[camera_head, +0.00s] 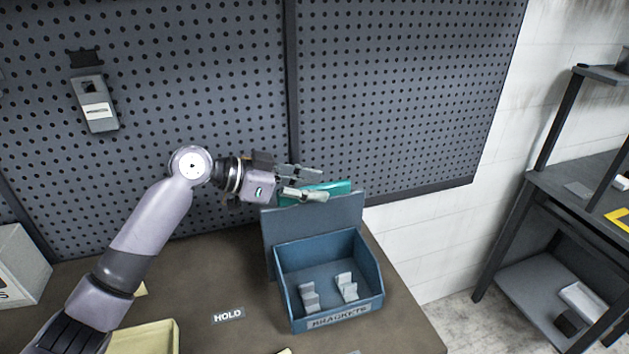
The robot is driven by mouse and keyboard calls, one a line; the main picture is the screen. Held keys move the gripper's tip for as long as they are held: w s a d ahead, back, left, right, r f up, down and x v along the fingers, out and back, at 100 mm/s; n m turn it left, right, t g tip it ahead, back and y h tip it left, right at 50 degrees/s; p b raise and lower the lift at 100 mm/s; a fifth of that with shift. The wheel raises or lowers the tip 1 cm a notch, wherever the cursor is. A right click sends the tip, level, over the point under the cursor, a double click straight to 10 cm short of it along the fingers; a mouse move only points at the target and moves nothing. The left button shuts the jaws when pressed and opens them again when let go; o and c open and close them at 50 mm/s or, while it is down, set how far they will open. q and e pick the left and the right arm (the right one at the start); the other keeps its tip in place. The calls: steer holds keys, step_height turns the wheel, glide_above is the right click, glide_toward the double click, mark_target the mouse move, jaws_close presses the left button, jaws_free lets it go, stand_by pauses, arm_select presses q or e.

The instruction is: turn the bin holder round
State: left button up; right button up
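The bin holder's grey upright panel (312,222) stands on the brown bench, with a blue bin (378,276) on its front side. The bin's front label reads BRACKETS, and it holds light grey brackets (309,297). A teal piece (338,187) shows just above and behind the panel's top edge; its lower part is hidden. My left gripper (318,184) is open above the panel's top, its fingers apart and pointing right. The lower finger overlaps the teal piece in the picture; I cannot tell whether they touch. My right gripper is not in view.
A pegboard (400,90) rises behind the bench, with a grey device (95,103) hung on it. A HOLD label (228,316) lies on the bench left of the bin. A pale yellow tray (145,338) is at the front left, a grey box (20,265) at far left.

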arm_select(q)
steer(key=shift+w+d+f, duration=0.2)
steer(key=shift+d, duration=0.25)
jaws_close()
stand_by(0.6)
